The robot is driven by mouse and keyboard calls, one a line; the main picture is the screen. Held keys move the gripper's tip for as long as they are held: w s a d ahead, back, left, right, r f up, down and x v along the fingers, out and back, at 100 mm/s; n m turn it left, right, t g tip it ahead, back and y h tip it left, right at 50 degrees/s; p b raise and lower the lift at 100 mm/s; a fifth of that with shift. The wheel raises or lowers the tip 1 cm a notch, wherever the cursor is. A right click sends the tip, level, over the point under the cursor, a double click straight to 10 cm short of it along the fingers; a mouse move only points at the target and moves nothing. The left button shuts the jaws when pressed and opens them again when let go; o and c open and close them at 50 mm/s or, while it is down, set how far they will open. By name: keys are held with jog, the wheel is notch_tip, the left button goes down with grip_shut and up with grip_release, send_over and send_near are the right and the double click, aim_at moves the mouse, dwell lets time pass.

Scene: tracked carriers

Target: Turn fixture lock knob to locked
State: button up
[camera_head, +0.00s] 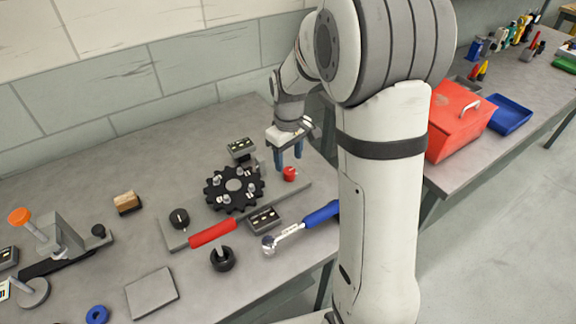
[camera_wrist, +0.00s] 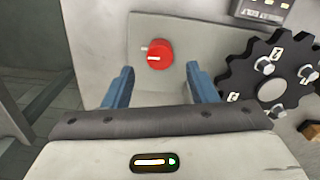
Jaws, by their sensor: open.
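The red fixture lock knob (camera_head: 290,174) sits at the right end of a grey base plate (camera_head: 297,190) on the bench. In the wrist view the knob (camera_wrist: 160,54) is round, with a pale pointer line across its face and a short pale mark on the plate to its left. My gripper (camera_head: 286,164) hangs fingers down just above and behind the knob. In the wrist view its two blue fingers (camera_wrist: 160,78) are spread, with the knob ahead of them and nothing between the tips. A black toothed wheel (camera_head: 213,198) with several bolts is on the plate.
Small display boxes (camera_head: 264,219) flank the wheel. A red toolbox (camera_head: 455,118) stands on the right bench.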

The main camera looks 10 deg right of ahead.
aim_at(289, 170)
jog(key=shift+r, duration=1.7)
jog(key=shift+s+r, duration=0.15)
jog(key=s+r+m+t, duration=0.1)
jog(key=s+r+m, duration=0.1)
jog(key=s, duration=0.8)
jog(key=s+r+m+t, duration=0.1)
jog(key=s+r+m, duration=0.2)
jog(key=s, duration=0.8)
jog(key=shift+r+m+t, duration=0.2)
jog(key=shift+m+t, duration=0.1)
jog(key=shift+m, duration=0.2)
